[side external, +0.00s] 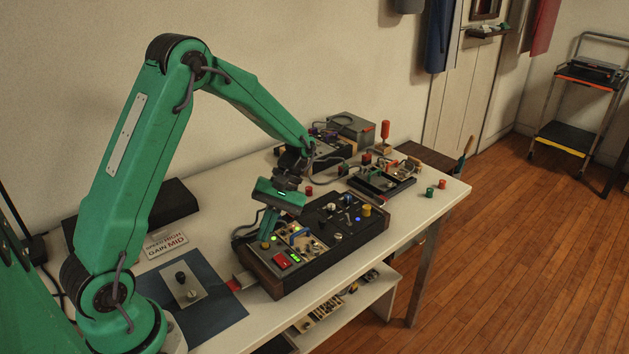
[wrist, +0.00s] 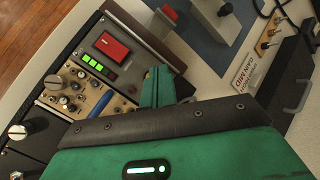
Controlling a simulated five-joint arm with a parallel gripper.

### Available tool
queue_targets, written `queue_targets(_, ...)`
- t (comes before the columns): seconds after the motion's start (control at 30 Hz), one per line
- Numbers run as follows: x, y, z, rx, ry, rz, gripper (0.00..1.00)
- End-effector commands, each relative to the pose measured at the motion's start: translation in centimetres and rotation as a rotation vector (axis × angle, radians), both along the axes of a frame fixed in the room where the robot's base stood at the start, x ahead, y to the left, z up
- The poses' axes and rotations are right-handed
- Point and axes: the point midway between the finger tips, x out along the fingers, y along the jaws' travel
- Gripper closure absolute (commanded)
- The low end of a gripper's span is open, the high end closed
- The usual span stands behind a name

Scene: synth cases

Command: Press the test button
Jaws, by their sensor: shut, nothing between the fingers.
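A dark control console (side external: 345,240) with wooden end cheeks stands on the white table. Its near module carries a red rocker switch (side external: 281,259) and green lit bars (side external: 294,258). The wrist view also shows the red switch (wrist: 112,46), the green bars (wrist: 98,61) and a blue bar (wrist: 97,109). My gripper (side external: 266,238) is shut and empty, pointing down over the console's left end. A small yellow button (side external: 265,245) shows right at its tip; I cannot tell whether they touch. In the wrist view my fingers (wrist: 158,84) hide what lies beneath. No label reading "test" is legible.
Knobs (side external: 352,210) and a larger yellow button (side external: 366,210) stand up on the console's right part. A card reading "SPEED HIGH, GAIN MID" (side external: 167,243) and a blue mat (side external: 215,300) with a small knobbed plate lie left. Boxes and trays (side external: 382,187) crowd the table's back.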

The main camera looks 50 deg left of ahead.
Motion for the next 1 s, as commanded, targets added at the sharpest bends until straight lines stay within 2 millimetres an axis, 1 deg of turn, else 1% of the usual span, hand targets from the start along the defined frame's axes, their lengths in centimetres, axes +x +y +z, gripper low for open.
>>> queue_targets(0.57,0.0,0.0,0.6,0.000,-0.001,0.000,1.00)
queue_targets(1.0,0.0,0.0,3.5,0.001,-0.003,0.000,1.00)
